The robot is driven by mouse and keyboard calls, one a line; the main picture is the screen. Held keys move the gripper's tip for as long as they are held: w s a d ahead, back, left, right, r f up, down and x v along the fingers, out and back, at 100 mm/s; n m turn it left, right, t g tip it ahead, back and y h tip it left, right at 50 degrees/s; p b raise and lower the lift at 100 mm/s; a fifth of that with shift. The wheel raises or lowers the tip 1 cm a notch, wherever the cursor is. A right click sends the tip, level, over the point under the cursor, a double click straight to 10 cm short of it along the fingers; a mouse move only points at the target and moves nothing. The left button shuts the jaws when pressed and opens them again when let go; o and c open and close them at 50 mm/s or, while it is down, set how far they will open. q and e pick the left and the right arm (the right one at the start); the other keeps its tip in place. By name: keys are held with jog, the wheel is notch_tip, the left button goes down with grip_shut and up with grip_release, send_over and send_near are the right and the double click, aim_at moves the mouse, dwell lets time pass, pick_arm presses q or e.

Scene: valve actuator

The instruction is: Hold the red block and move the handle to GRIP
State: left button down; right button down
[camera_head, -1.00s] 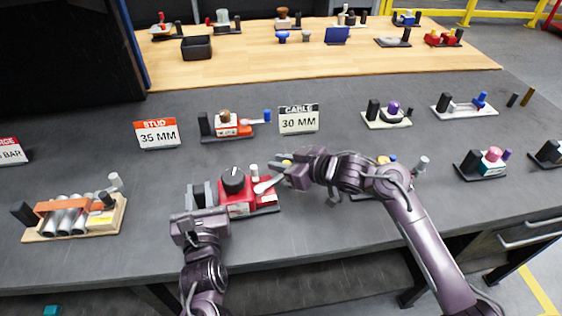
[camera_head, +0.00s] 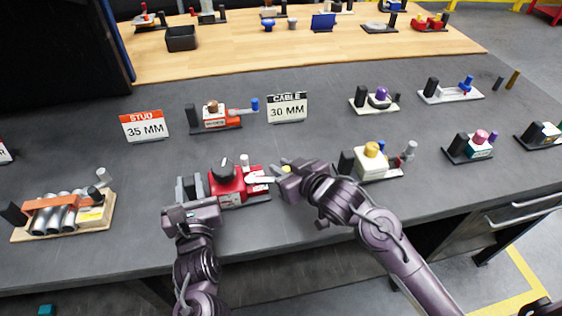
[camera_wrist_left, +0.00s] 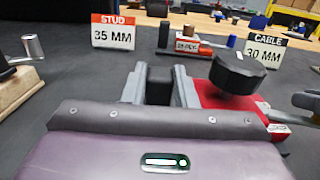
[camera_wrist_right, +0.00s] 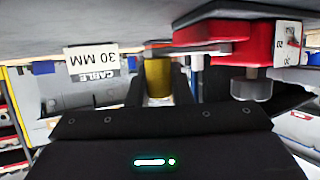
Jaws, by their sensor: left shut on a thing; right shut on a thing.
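The red block (camera_head: 226,187) stands on the table with a black knob (camera_head: 223,170) on top and a black post at its left end. My left gripper (camera_head: 190,188) is shut on that black post (camera_wrist_left: 159,84), one finger on each side in the left wrist view. The pale handle (camera_head: 259,180) sticks out to the right of the red block. My right gripper (camera_head: 281,171) is shut on the handle's yellow end grip (camera_wrist_right: 158,77), seen between the fingers in the right wrist view. Any GRIP marking is too small to read.
A yellow-knobbed device (camera_head: 372,162) stands close right of my right gripper. A 30 MM sign (camera_head: 287,107), a 35 MM sign (camera_head: 145,126) and another lever device (camera_head: 215,116) stand behind. A wooden stand with tubes (camera_head: 62,215) is at left. Table front is clear.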

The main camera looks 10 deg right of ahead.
jog(key=shift+s+d, duration=0.1)
jog(key=shift+s, duration=0.4)
jog(key=shift+d, duration=0.2)
dwell(1.2)
jog(key=c, duration=1.4)
grip_release()
jog(key=shift+c, duration=0.2)
jog(key=shift+o, duration=0.7)
jog(key=shift+a, duration=0.1)
